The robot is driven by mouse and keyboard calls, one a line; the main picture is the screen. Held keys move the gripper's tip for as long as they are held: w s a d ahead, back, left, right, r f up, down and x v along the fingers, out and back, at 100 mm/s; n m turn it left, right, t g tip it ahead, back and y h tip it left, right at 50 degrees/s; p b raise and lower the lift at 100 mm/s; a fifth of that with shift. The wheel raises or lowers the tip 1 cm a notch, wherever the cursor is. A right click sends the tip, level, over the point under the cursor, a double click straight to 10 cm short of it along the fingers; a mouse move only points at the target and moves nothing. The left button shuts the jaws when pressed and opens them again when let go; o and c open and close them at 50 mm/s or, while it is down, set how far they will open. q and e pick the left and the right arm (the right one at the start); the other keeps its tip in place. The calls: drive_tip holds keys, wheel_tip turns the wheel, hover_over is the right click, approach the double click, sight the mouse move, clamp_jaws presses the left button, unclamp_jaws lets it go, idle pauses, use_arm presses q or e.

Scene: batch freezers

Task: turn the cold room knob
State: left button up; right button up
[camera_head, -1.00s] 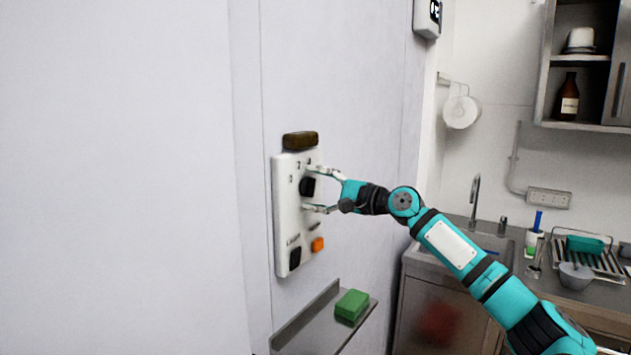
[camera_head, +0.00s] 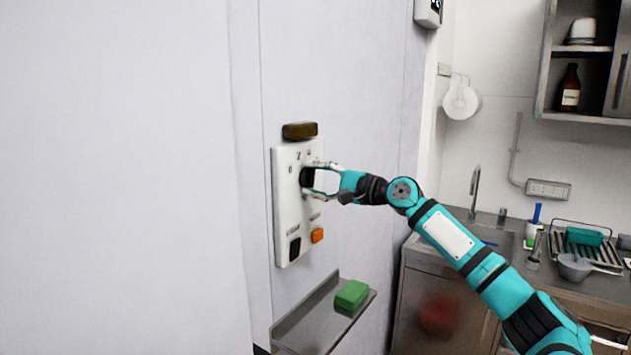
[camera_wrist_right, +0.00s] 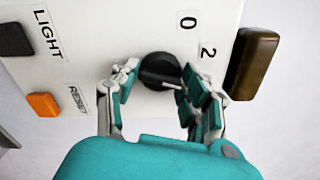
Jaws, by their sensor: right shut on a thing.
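The black cold room knob (camera_head: 307,177) sits on a white control panel (camera_head: 285,215) on the pale wall, with numbers printed around it. My right gripper (camera_head: 312,179) reaches it from the right and is shut on the knob. In the right wrist view the knob (camera_wrist_right: 160,70) lies between the two fingers of the right gripper (camera_wrist_right: 157,82), and a pale pointer line shows on it. The digits 0 and 2 show beside it. My left gripper is not in view.
The panel also has a black LIGHT switch (camera_head: 295,248), an orange RESET button (camera_head: 317,236) and a brown block (camera_head: 300,131) above. Below is a metal shelf (camera_head: 310,325) with a green sponge (camera_head: 351,294). A sink counter (camera_head: 400,250) stands at the right.

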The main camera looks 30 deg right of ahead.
drive_tip(key=n+b, duration=0.2)
drive_tip(key=n, duration=0.1)
drive_tip(key=shift+f, duration=0.15)
drive_tip(key=n+b, duration=0.1)
drive_tip(key=n, duration=0.3)
drive_tip(key=shift+n+b, duration=0.3)
drive_tip(key=shift+n, duration=0.1)
idle(0.3)
drive_tip(key=o, duration=1.2)
drive_tip(key=shift+c, duration=0.2)
drive_tip(key=shift+s, duration=0.1)
drive_tip(key=v, duration=1.2)
